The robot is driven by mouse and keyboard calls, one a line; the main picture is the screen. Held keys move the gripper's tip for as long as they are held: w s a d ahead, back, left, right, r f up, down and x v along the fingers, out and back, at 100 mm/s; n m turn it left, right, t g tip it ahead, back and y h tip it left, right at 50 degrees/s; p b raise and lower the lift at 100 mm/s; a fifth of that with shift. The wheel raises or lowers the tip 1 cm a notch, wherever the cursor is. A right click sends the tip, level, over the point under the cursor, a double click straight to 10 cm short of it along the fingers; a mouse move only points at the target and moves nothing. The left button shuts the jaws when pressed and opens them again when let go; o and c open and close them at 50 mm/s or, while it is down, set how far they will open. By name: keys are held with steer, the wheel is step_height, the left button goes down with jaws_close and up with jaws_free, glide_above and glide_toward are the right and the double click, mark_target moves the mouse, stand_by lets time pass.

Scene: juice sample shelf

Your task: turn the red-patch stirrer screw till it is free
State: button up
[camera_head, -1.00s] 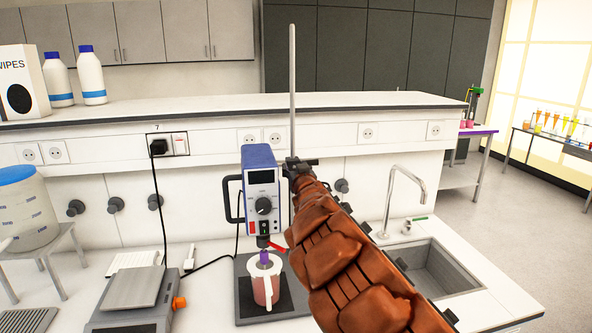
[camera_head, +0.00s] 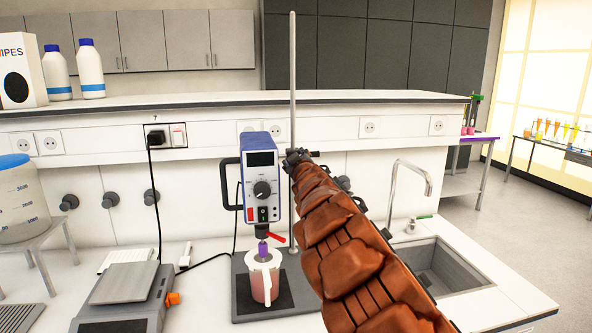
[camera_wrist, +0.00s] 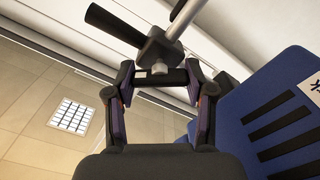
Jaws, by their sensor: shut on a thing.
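The blue and white stirrer (camera_head: 260,190) hangs on an upright metal rod (camera_head: 292,80), above a jug of pink liquid (camera_head: 264,280). In the wrist view a dark clamp block (camera_wrist: 158,46) sits on the rod, with a black handle sticking out to the upper left. Under the block is the screw with a dark crossbar head (camera_wrist: 162,77). My gripper (camera_wrist: 160,82) has its fingertips on both ends of this crossbar. I cannot make out a red patch on it. In the head view my arm hides most of the clamp and the gripper.
The stirrer's blue housing (camera_wrist: 270,115) is close on the right of my gripper in the wrist view. A sink (camera_head: 435,268) with a tap (camera_head: 410,185) lies to the right. A balance (camera_head: 125,290) stands at the left, with cables behind it.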

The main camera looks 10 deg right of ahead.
steer(key=n+b, duration=0.1)
steer(key=n, duration=0.2)
steer(key=n+b, duration=0.1)
steer(key=n, duration=0.1)
steer(key=shift+f+n+b, duration=0.25)
steer(key=shift+n+b, duration=0.05)
steer(key=n+b, duration=0.1)
steer(key=n, duration=0.4)
steer(key=shift+a, duration=0.1)
steer(key=shift+n, duration=0.3)
steer(key=o, duration=1.2)
steer(key=shift+c, duration=0.2)
steer(key=s, duration=1.2)
